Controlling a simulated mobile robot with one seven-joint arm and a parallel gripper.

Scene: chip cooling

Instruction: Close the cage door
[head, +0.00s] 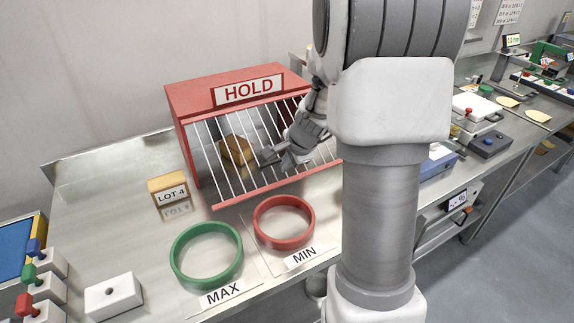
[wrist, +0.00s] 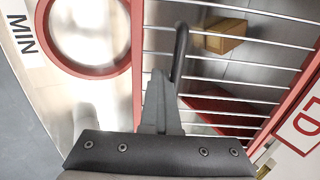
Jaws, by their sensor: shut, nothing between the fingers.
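The red cage (head: 180,95) with the HOLD sign stands on the steel bench in the head view. Its door of pale bars (head: 230,185) covers the front, and its red bottom rail appears to stand slightly out from the frame. Whether it is fully closed is unclear. The bars also show in the wrist view (wrist: 235,55). A dark curved handle (wrist: 181,50) is on the door. My gripper (head: 272,158) is shut and empty in front of the bars. In the wrist view its fingers (wrist: 158,90) are close beside the handle; contact is unclear. My arm hides the cage's right side.
A brown box (head: 237,150) is inside the cage. A LOT 4 block (head: 168,189) stands left of it. A green MAX ring (head: 206,283) and a red MIN ring (head: 284,246) lie in front. A white block (head: 113,294) is at the lower left.

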